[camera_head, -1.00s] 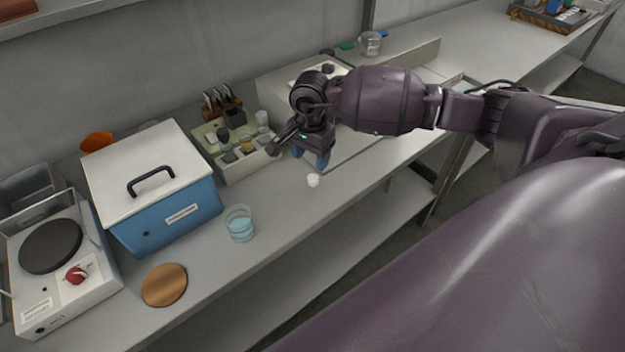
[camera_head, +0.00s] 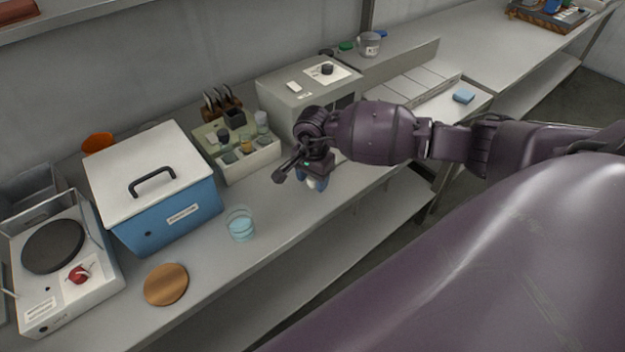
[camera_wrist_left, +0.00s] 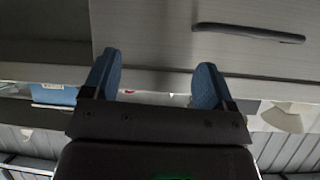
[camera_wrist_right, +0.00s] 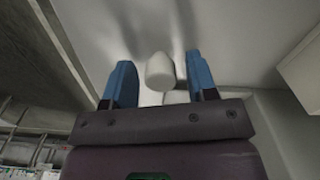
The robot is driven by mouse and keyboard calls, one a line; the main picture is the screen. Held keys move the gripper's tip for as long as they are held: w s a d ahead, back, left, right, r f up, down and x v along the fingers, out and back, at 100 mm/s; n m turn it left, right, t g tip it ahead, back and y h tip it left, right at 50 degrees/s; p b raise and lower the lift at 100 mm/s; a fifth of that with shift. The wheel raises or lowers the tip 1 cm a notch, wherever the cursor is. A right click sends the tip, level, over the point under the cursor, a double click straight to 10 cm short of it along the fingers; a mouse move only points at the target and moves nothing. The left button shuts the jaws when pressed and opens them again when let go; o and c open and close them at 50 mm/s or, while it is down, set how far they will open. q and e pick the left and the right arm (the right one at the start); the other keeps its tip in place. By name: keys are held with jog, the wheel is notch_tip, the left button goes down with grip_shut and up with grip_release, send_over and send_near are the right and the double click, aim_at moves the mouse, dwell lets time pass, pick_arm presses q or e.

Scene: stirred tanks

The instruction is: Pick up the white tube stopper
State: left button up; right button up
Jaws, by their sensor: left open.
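The white tube stopper (camera_wrist_right: 159,72) stands between the two blue fingers of my right gripper (camera_wrist_right: 158,62) in the right wrist view, with a gap to each finger. A second pale piece (camera_wrist_right: 176,97) shows just below it, partly hidden by the gripper body; I cannot tell whether it is part of the stopper. In the head view my right gripper (camera_head: 313,182) is low over the bench, and a bit of the white stopper (camera_head: 310,184) shows between its fingers. My left gripper (camera_wrist_left: 160,72) is open and empty in its wrist view, and out of the head view.
A blue box with white lid (camera_head: 150,175), a hotplate (camera_head: 62,262) and a rack of vials (camera_head: 265,160) stand behind and left. The bench front is clear near the gripper.

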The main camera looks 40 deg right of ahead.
jog(key=c, duration=0.8)
